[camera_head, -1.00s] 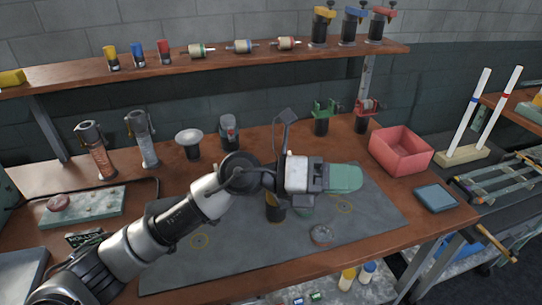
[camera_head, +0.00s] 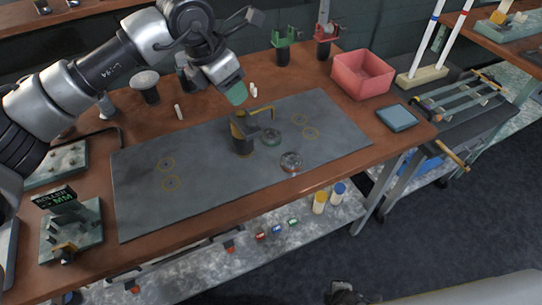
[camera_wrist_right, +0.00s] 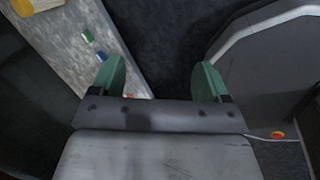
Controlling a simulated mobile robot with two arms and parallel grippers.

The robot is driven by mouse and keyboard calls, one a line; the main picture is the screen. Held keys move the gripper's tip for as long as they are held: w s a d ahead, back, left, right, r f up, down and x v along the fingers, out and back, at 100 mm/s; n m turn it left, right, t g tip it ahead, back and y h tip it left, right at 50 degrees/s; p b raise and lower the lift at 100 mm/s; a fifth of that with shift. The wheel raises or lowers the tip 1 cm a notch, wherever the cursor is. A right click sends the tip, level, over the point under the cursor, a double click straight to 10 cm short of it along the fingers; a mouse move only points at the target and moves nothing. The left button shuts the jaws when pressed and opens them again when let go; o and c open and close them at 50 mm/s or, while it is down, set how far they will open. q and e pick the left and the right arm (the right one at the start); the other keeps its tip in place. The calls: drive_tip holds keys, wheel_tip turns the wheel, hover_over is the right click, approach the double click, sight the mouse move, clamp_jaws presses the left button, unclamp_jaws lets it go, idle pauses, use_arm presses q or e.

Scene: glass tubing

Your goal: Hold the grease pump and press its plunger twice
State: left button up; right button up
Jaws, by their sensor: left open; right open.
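What appears to be the grease pump (camera_head: 242,138) stands upright on the grey mat. It is a short dark cylinder with a yellow band and a bent yellow-brown arm (camera_head: 258,111) reaching to the right at its top. My left gripper (camera_head: 236,93) is above and behind it in the head view, with green fingers pointing down, apart from the pump. It is open, with nothing seen in it. My right gripper (camera_wrist_right: 160,80) is open and empty in the right wrist view, its green fingers wide apart. It does not show in the head view.
A red bin (camera_head: 362,76) and blue pad (camera_head: 397,118) are at the right. Green and red clamps (camera_head: 284,46) stand behind. The mat's left half is clear.

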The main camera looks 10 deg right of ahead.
sight(250, 132)
drive_tip(key=w+a+r+n+t+h, duration=0.1)
drive_tip(key=w+a+r+n+t, duration=0.25)
drive_tip(key=w+r+n, duration=1.15)
wheel_tip(250, 132, up, 20)
drive_tip(key=a+f+n+t+h, duration=0.1)
drive_tip(key=a+n+t, duration=0.1)
drive_tip(key=n+t, duration=0.35)
drive_tip(key=w+a+r+n+t+y, duration=0.3)
drive_tip(key=w+a+r+n+y, duration=0.25)
drive_tip(key=a+r+y, duration=0.65)
drive_tip(key=shift+m+h, duration=0.5)
drive_tip(key=shift+h, duration=0.4)
drive_tip(key=x, duration=0.7)
drive_tip(key=f+x, duration=0.1)
drive_tip(key=x, duration=0.3)
